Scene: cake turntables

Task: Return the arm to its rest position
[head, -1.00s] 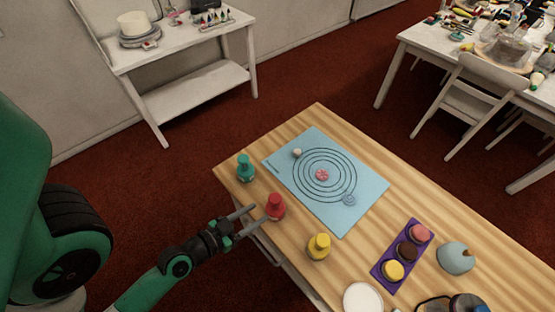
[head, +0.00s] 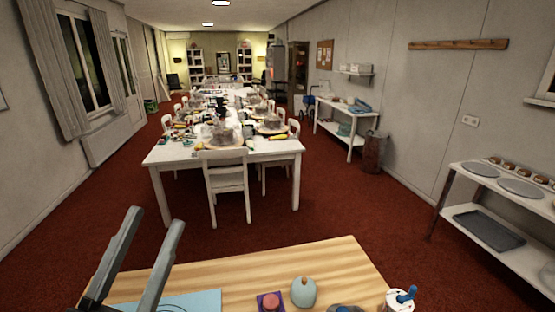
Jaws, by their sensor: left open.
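My left gripper (head: 157,219) is at the lower left of the head view, large and near the camera. Its two grey fingers point up and stand apart, with nothing between them. Behind it is the near wooden table (head: 340,258), of which only the far part shows. The corner of the blue mat (head: 207,300) shows at the bottom edge, partly behind the gripper. The coloured bottles are out of view. My right gripper is not in view.
On the wooden table are a purple tray with a pink-topped piece (head: 270,302), a blue rounded object (head: 303,292) and a white jar with a blue top (head: 401,299). A long white table (head: 172,158) with chairs stands beyond. A shelf unit (head: 507,238) is at right.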

